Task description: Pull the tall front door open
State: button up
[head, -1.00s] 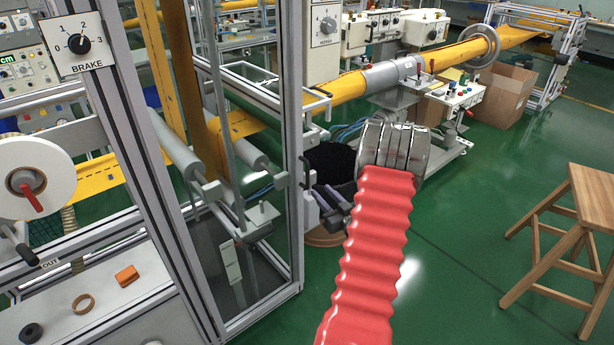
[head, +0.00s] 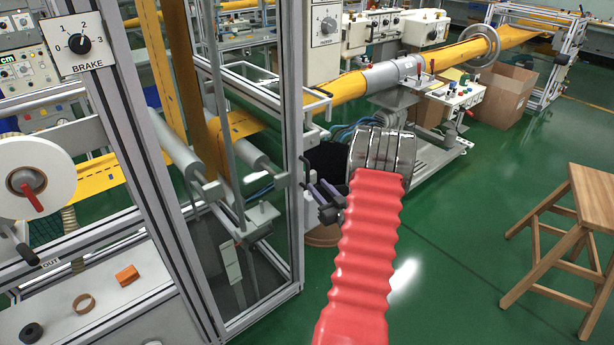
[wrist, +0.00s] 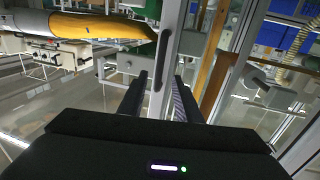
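The tall front door is a clear panel in a grey metal frame, and its edge post (head: 292,150) stands left of my gripper. In the wrist view the post (wrist: 168,100) runs upright, with a dark vertical handle (wrist: 161,60) on it. My gripper (head: 328,202) is beside the post in the head view, small and partly hidden by my own arm. In the wrist view my gripper (wrist: 160,80) has its two dark fingers apart, one on each side of the handle's line. The handle appears beyond the fingertips; I cannot tell whether anything touches.
A wooden stool (head: 575,215) stands at the right. A control panel (head: 460,92) and a cardboard box (head: 508,95) are behind my arm. A dark round bin (head: 325,165) stands behind my gripper. Green floor (head: 450,260) is free between my arm and the stool.

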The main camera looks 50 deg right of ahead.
aim_at(308, 176)
jog(key=x, duration=0.8)
jog(key=shift+w+d, duration=0.15)
jog(key=shift+w, duration=0.2)
jog(key=shift+c, duration=0.4)
grip_shut()
